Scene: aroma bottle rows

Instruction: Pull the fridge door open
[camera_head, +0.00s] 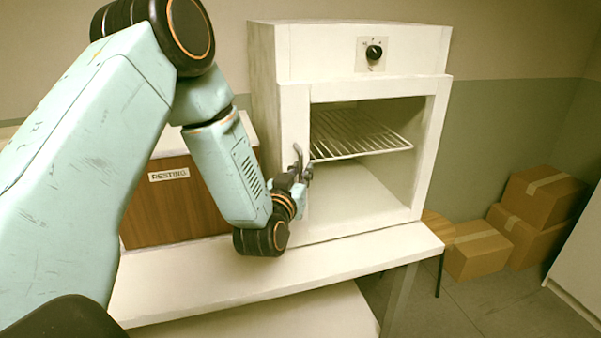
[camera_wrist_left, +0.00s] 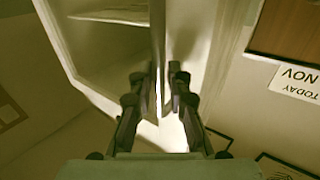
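The fridge (camera_head: 365,52) is a white box on a white table, with a dark knob at its top. Its door (camera_head: 293,120) has a large window-like opening, and a wire shelf (camera_head: 355,135) shows through it. The door looks closed. My left gripper (camera_head: 302,168) is at the door's left side, where the handle is; the handle is mostly hidden there. My right gripper is not in view.
A brown wooden box (camera_head: 175,215) labelled RESTING stands left of the fridge, behind my left arm. The table front (camera_head: 215,285) is clear. Cardboard boxes (camera_head: 478,252) sit on the floor to the right. A white surface (camera_head: 582,265) stands at the far right.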

